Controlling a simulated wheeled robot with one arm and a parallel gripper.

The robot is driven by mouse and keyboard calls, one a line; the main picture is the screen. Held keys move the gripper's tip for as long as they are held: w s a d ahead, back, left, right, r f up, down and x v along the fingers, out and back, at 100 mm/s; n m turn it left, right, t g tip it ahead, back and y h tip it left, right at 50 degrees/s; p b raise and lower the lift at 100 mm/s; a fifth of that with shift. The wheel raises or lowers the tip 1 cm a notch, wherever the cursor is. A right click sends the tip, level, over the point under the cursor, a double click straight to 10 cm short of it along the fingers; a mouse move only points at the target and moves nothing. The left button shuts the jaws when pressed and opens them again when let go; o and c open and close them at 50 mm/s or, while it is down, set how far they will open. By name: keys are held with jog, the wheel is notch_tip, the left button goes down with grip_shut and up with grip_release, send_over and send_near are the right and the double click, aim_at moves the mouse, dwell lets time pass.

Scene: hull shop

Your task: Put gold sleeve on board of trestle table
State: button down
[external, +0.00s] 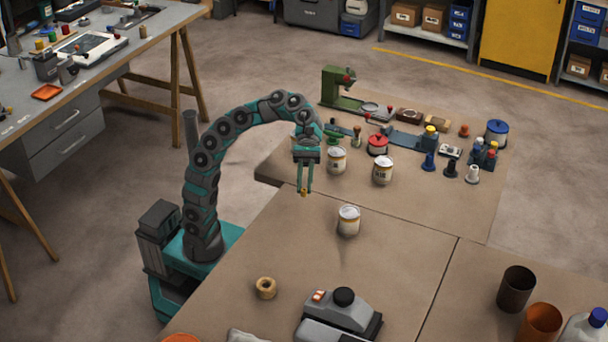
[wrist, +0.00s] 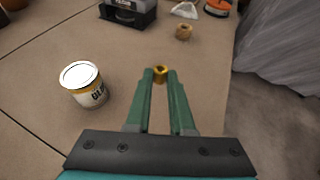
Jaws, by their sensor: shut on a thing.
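My gripper (external: 304,188) is shut on the gold sleeve (external: 304,193) and holds it upright between its fingertips, above the near brown bench. In the wrist view the gold sleeve (wrist: 160,74) shows between the tips of the two green fingers. The trestle table (external: 183,17) stands at the upper left of the external view, on wooden A-shaped legs, with its board partly covered by tools and small parts. It is well apart from my gripper and not in the wrist view.
A white can (external: 348,222) stands on the bench (external: 400,245) right of my gripper, also in the wrist view (wrist: 87,86). Two more cans (external: 382,171) stand behind. A tan ring (external: 266,287) and a grey device (external: 340,315) lie nearer. Open floor separates bench and trestle table.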

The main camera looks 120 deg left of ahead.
jog(key=w+a+n+t+y, duration=0.1)
jog(key=w+a+n+t, duration=0.1)
jog(key=a, duration=0.5)
jog(key=w+a+n+t+y, duration=0.2)
jog(key=a, duration=0.5)
jog(key=n+t+y, duration=0.4)
jog(key=n+y, duration=0.6)
send_over(352, 133)
notch_tip(352, 133, down, 6)
jog(key=shift+r+p, duration=0.2)
jog(key=shift+p, duration=0.25)
jog(key=shift+t, duration=0.3)
jog(key=shift+f+b, duration=0.7)
jog(key=shift+f, duration=1.7)
jog(key=shift+w, duration=0.1)
jog(key=c, duration=0.8)
grip_release()
